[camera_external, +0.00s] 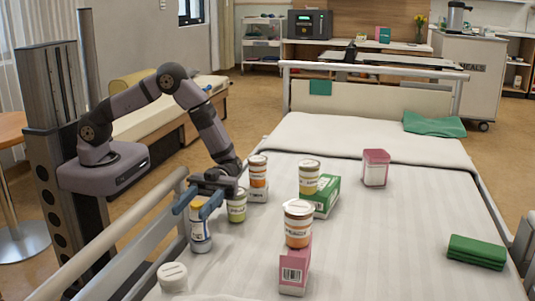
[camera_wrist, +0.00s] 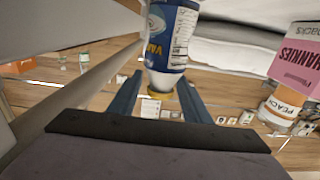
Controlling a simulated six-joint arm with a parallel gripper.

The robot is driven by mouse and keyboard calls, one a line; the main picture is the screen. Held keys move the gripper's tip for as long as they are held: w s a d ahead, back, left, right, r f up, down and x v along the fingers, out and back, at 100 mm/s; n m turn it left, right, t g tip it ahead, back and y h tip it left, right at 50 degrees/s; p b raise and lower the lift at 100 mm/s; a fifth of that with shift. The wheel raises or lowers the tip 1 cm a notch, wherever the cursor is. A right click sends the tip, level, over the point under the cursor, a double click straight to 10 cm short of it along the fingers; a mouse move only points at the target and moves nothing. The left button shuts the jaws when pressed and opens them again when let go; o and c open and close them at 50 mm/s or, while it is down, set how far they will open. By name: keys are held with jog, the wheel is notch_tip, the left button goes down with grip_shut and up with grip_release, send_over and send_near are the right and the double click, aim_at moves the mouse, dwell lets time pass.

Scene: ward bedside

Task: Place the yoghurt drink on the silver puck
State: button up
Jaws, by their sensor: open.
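The yoghurt drink (camera_external: 199,226) is a bottle with a blue, white and yellow label, upright near the bed's left edge. Its base appears to rest on a grey disc, the silver puck (camera_external: 201,246), which is mostly covered by the bottle. My gripper (camera_external: 198,203) is at the bottle's top, its blue fingers open on either side. In the wrist view, the bottle (camera_wrist: 172,35) appears inverted, with its yellow cap (camera_wrist: 187,89) close to the right finger. My open gripper (camera_wrist: 158,100) spans the cap end; finger contact cannot be told.
A green-labelled cup (camera_external: 237,208) stands close right of the bottle. The bed rail (camera_external: 130,228) runs along the left.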

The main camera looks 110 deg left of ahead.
aim_at(199, 202)
jog(key=a, duration=0.3)
jog(key=r+p, duration=0.1)
jog(key=r, duration=0.4)
jog(key=shift+a+r+p, duration=0.2)
jog(key=shift+r+p, duration=0.05)
jog(key=shift+p, duration=0.15)
jog(key=shift+r, duration=0.75)
